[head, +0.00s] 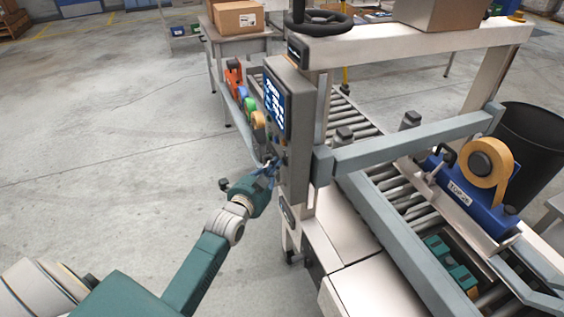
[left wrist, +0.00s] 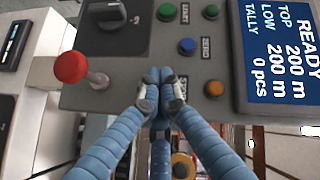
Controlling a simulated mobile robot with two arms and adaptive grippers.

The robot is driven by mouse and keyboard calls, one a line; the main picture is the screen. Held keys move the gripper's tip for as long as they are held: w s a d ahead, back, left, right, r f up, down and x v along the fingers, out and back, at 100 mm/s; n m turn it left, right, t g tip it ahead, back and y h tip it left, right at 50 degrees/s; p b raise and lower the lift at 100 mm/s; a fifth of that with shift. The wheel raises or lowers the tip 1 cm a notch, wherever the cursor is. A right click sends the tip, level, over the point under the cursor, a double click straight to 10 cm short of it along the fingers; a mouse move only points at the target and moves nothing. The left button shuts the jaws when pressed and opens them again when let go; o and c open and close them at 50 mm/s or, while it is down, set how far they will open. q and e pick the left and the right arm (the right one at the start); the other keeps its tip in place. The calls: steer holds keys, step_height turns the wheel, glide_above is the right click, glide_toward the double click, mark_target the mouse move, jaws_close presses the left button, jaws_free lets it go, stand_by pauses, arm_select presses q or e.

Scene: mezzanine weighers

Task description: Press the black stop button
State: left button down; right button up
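The control panel (head: 296,150) is a grey upright box with a lit blue screen (head: 275,100). My left gripper (head: 269,167) is at the lower part of its face. I see no black stop button; the fingertips cover a spot beside a partly hidden label starting with S. I cannot tell whether the tips touch the panel. My right gripper is not in view.
A roller conveyor (head: 400,190) lies right of the panel. The floor (head: 110,130) at left is clear.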

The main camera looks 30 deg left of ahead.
arm_select(q)
steer(key=shift+s+a, duration=0.45)
steer(key=shift+s, duration=0.15)
steer(key=shift+a+p, duration=0.1)
steer(key=shift+p, duration=0.2)
steer(key=shift+s+a, duration=0.2)
steer(key=shift+s, duration=0.1)
steer(key=s+a+p, duration=0.1)
steer(key=s+a, duration=0.1)
steer(key=s, duration=0.1)
steer(key=shift+s+a, duration=0.1)
steer(key=shift+a, duration=0.25)
